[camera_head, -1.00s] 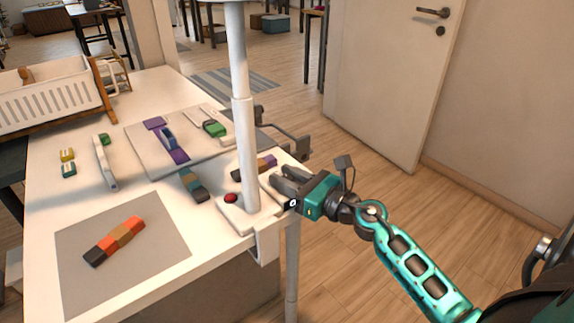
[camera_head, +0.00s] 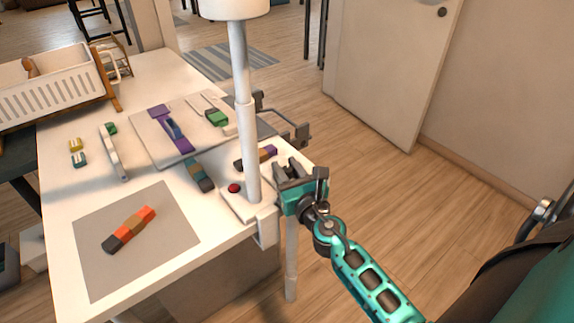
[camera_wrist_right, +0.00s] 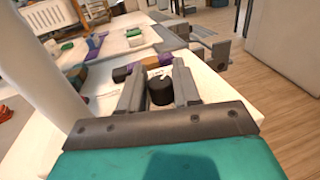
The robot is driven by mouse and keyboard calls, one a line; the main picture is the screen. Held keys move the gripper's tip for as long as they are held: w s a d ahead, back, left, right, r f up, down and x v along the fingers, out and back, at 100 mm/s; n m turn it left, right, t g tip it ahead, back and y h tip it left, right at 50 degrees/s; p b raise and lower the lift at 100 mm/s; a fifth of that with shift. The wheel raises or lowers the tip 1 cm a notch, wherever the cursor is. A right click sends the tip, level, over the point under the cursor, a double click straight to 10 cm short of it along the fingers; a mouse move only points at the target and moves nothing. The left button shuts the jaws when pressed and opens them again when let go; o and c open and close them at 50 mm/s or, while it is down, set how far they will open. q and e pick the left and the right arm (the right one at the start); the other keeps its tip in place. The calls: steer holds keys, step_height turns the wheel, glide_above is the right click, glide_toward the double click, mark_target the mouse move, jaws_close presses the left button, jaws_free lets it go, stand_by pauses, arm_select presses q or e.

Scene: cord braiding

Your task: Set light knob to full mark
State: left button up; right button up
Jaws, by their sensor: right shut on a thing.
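The light knob (camera_wrist_right: 160,92) is a short black cylinder with a pale pointer line on its top, in the right wrist view. It stands at the edge of the white table, near the lamp post. My right gripper (camera_wrist_right: 160,88) has one grey finger on each side of the knob and is shut on it. In the head view my right gripper (camera_head: 298,172) is at the table's right edge, beside the white lamp post (camera_head: 244,110), and hides the knob. I cannot read any full mark around the knob. My left gripper is not in view.
A red button (camera_head: 234,188) sits on the lamp's base. A purple-and-brown block (camera_head: 268,153) lies just behind my right gripper. A grey clamp (camera_head: 290,132) juts from the table edge. A grey mat (camera_head: 100,270) with a coloured cord piece lies at front left.

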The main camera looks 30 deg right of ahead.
steer(key=shift+m+g+h+p, duration=0.55)
steer(key=shift+m+h, duration=0.85)
steer(key=shift+h, duration=0.7)
steer(key=o, duration=0.9)
steer(key=shift+s, duration=0.1)
